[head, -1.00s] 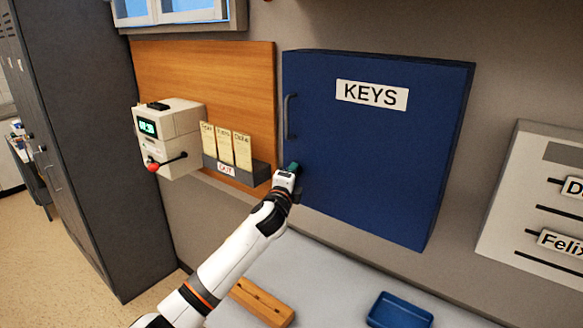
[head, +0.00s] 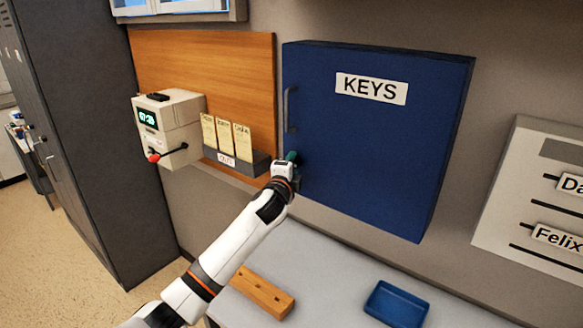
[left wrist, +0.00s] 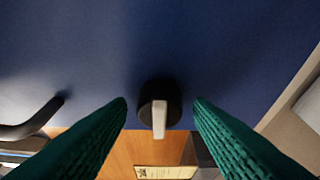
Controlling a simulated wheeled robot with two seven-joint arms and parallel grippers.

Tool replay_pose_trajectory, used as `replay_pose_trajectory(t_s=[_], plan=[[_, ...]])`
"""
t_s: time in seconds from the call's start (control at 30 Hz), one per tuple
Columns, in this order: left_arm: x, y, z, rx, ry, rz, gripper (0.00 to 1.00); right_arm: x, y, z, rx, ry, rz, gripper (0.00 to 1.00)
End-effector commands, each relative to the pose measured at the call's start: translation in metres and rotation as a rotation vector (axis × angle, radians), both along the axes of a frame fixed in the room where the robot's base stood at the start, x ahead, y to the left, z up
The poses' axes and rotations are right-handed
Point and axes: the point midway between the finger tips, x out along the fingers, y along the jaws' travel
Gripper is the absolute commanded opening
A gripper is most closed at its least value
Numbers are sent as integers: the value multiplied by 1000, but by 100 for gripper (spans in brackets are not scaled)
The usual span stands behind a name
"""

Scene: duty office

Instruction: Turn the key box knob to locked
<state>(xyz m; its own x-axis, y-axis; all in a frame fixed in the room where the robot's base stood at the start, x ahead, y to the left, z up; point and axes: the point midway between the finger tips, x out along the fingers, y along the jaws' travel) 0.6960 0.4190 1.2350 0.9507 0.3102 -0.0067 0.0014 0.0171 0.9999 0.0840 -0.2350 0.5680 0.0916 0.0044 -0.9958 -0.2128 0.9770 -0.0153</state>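The blue key box (head: 385,150) with its KEYS label (head: 371,89) is shut on the wall. Its knob (left wrist: 159,108) shows in the left wrist view as a dark round body with a pale bar, which runs up and down in that picture. My left gripper (head: 291,157) is at the lower left of the box door and hides the knob in the head view. In the left wrist view its two green fingers (left wrist: 160,112) are open, one on each side of the knob, with gaps to it. My right gripper is in neither view.
The box's handle (head: 288,110) is just above my left gripper. A card rack (head: 237,162) and a time clock (head: 168,128) are to the left. Below, a wooden block (head: 262,293) and a blue tray (head: 397,304) lie on the pale desk.

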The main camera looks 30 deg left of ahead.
Motion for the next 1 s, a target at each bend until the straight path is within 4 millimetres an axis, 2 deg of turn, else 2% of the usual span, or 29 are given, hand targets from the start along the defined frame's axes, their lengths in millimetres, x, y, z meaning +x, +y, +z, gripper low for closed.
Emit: replay_pose_trajectory(t_s=[0.3, 0.47, 1.0], plan=[[0, 0, 0, 2, 0, -1, 53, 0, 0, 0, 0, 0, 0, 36], [-9, -3, -1, 3, -1, -1, 53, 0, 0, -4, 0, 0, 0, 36], [-95, -31, -2, 2, 0, -2, 53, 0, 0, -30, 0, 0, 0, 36]])
